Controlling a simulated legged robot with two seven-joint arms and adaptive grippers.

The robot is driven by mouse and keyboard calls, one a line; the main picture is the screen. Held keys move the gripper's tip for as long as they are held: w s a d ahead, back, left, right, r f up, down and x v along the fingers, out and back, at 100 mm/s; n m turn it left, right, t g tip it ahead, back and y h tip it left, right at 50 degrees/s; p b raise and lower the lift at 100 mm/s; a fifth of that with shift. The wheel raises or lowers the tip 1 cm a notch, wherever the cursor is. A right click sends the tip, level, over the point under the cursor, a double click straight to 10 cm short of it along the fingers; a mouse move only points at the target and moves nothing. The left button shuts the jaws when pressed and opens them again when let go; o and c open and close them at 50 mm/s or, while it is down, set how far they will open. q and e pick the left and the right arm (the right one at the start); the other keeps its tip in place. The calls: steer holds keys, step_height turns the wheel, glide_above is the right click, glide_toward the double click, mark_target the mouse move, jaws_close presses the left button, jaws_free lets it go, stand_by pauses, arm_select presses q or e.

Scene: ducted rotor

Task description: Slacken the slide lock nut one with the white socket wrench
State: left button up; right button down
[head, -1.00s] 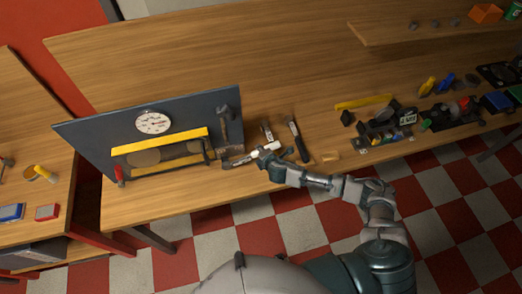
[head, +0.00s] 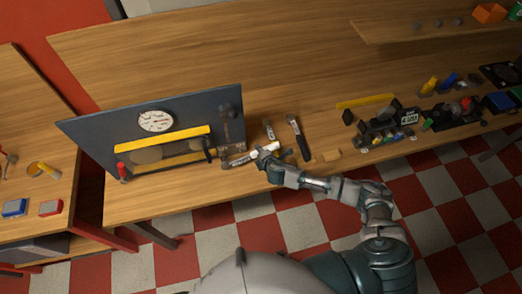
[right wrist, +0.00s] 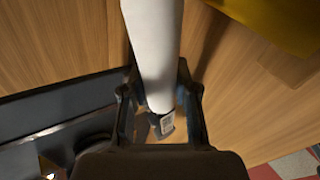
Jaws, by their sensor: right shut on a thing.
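My right gripper (head: 272,161) is shut on the white handle (head: 268,148) of a tool, which I take as the white socket wrench. In the right wrist view the white handle (right wrist: 152,45) runs between the fingers (right wrist: 160,105), and a dark end with a small label shows just past them. In the head view the wrench lies low over the bench, just right of the dark panel rig (head: 90,133). The rig has a round dial (head: 156,121) and a yellow bar (head: 163,138). I cannot make out slide lock nut one. My left gripper is not in view.
A black-handled tool (head: 300,142) lies just right of the gripper. A small wooden block (head: 332,155) sits near the front edge. A cluster of parts (head: 385,130) stands farther right. The bench behind the tools (head: 290,70) is clear.

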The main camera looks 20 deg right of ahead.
steer(key=shift+w, duration=0.2)
steer(key=shift+w+d, duration=0.1)
steer(key=shift+w, duration=0.6)
steer(key=a+r+n+h+p, duration=0.5)
steer(key=a+r+h, duration=0.3)
steer(key=a+r, duration=0.2)
steer(key=shift+a+r+n+t, duration=0.3)
steer(key=shift+a+n+t, duration=0.1)
steer(key=shift+a+n, duration=0.45)
steer(key=shift+w+d+f, duration=0.1)
steer(key=shift+w+d, duration=0.05)
steer(key=shift+d, duration=0.2)
